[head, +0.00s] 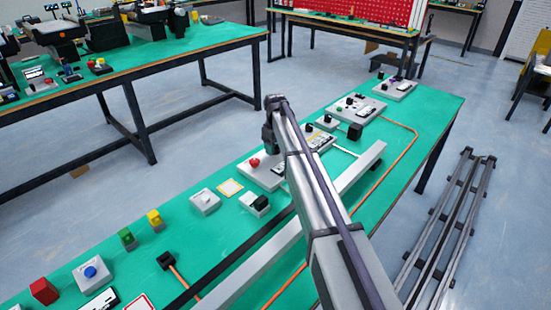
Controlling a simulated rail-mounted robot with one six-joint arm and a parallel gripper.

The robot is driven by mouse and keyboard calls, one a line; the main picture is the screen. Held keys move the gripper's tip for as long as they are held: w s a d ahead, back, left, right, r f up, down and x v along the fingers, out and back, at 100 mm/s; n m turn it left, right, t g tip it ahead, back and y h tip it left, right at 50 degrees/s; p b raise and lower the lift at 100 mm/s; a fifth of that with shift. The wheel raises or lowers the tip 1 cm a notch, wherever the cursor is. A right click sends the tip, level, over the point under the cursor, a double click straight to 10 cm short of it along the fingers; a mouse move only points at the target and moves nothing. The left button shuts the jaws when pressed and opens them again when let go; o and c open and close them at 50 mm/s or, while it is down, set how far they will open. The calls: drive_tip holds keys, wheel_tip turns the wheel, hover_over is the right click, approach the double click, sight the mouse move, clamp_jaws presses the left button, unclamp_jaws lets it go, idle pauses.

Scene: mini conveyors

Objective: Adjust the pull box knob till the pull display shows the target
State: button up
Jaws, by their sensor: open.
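My arm reaches over the green bench, and the dark end with my gripper (269,138) is above its left edge; its fingers are too small to make out, and I see nothing held. Several grey control boxes stand on the bench. One has a red knob (254,162) and is partly hidden by my arm. Others with dark knobs stand farther along, such as a grey box (367,110) and the far grey box (393,88). I cannot tell which is the pull box. No display reading or target value is legible.
The green bench (420,118) also carries a long grey rail (365,165), an orange cable (412,145), a yellow block (155,218), a green block (127,238) and a red block (43,290). Black-and-grey rails (440,235) lie on the floor at right. Another bench stands at upper left.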

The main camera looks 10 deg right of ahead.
sight(276, 146)
drive_tip(key=shift+f, duration=0.2)
drive_tip(key=c, duration=0.9)
drive_tip(key=m, duration=0.4)
drive_tip(key=o, duration=0.9)
wheel_tip(276, 146, up, 11)
drive_tip(key=p, duration=1.1)
